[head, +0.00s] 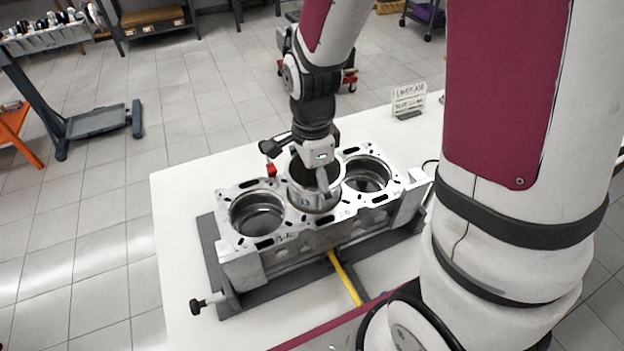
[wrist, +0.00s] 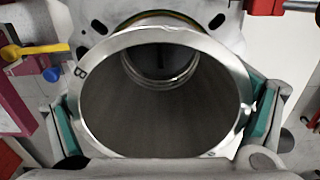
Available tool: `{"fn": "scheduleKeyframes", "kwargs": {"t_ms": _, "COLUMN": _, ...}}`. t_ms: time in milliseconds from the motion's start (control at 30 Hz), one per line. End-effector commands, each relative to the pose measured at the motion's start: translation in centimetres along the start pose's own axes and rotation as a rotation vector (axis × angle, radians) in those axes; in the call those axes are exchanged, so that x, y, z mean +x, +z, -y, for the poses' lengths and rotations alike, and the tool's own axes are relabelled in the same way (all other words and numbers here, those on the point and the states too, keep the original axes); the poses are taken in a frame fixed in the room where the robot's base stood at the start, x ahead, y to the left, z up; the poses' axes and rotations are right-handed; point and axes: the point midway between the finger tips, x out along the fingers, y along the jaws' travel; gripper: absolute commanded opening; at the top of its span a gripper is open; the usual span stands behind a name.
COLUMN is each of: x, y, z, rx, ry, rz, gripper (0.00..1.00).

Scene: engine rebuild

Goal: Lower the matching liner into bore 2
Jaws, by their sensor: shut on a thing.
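The engine block (head: 300,258) lies on a white table with its deck up. Its left bore (head: 258,213) and right bore (head: 366,174) are open. A grey metal liner (head: 315,198) stands roughly upright over the middle bore and hides it; I cannot tell if its lower end is inside. My gripper (head: 318,178) is shut on the liner. In the wrist view the liner's rim (wrist: 97,57) bears a mark like a B, and my gripper's teal pads (wrist: 160,112) press its outside from both sides. A ringed round opening shows through the liner.
The block rests on a dark stand (head: 217,262) with a black knob at front left. A yellow bar (head: 345,277) sticks out at the front. A small sign (head: 409,99) stands at the table's back. The table's left part is clear.

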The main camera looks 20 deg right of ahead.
Motion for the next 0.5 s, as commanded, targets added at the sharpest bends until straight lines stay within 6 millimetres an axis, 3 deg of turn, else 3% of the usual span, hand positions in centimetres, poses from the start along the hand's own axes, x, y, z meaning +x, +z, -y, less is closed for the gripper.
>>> {"fn": "scheduleKeyframes", "kwargs": {"t_ms": 500, "x": 1.4, "y": 0.0, "z": 0.1, "rx": 0.000, "ry": 0.000, "rz": 0.000, "gripper": 0.48}}
